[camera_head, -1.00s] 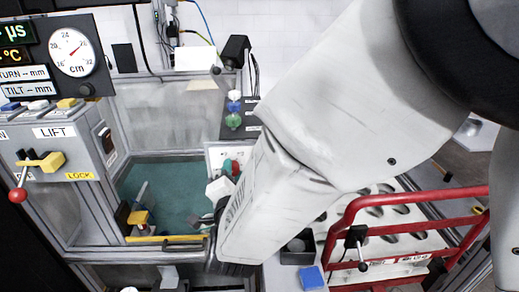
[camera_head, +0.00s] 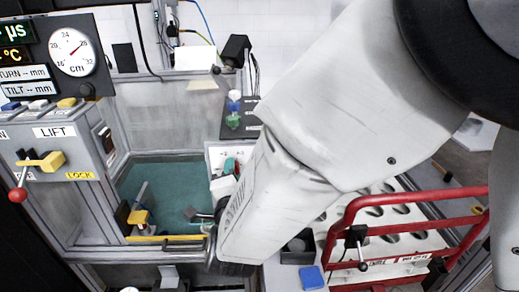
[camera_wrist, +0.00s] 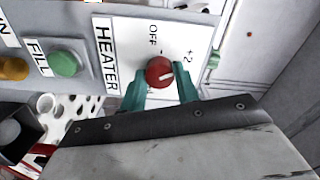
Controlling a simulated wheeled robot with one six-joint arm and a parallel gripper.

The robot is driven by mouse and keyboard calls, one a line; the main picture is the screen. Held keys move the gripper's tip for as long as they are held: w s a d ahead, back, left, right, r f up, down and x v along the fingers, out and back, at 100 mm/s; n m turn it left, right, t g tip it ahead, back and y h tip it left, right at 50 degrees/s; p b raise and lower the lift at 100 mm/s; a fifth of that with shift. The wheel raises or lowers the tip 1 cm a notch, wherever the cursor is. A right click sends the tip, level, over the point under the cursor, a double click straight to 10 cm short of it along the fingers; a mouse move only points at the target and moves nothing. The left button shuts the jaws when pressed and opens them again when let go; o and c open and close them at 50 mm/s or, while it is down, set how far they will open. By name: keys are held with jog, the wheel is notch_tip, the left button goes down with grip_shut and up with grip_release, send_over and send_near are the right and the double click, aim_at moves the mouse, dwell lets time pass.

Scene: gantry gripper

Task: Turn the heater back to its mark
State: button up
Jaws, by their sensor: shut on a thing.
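The red heater knob (camera_wrist: 159,71) sits on a white panel (camera_wrist: 125,55) labelled HEATER, with OFF and +2 printed on it. A small tick shows just above the knob. My gripper (camera_wrist: 160,88) is shut on the knob, one teal fingertip on each side. In the head view the gripper's teal finger (camera_head: 231,165) shows beside the white panel, and my arm hides much of the area.
A green FILL button (camera_wrist: 65,63) and an orange button (camera_wrist: 13,68) lie left of the heater. A tank of teal liquid (camera_head: 170,185) stands left of my arm. A red rail (camera_head: 400,197) with a perforated rack is at right.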

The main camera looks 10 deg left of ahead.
jog(key=o, duration=1)
jog(key=shift+c, duration=0.2)
jog(key=shift+s, duration=0.1)
jog(key=v, duration=0.7)
jog(key=shift+s+d, duration=0.2)
jog(key=shift+s, duration=0.15)
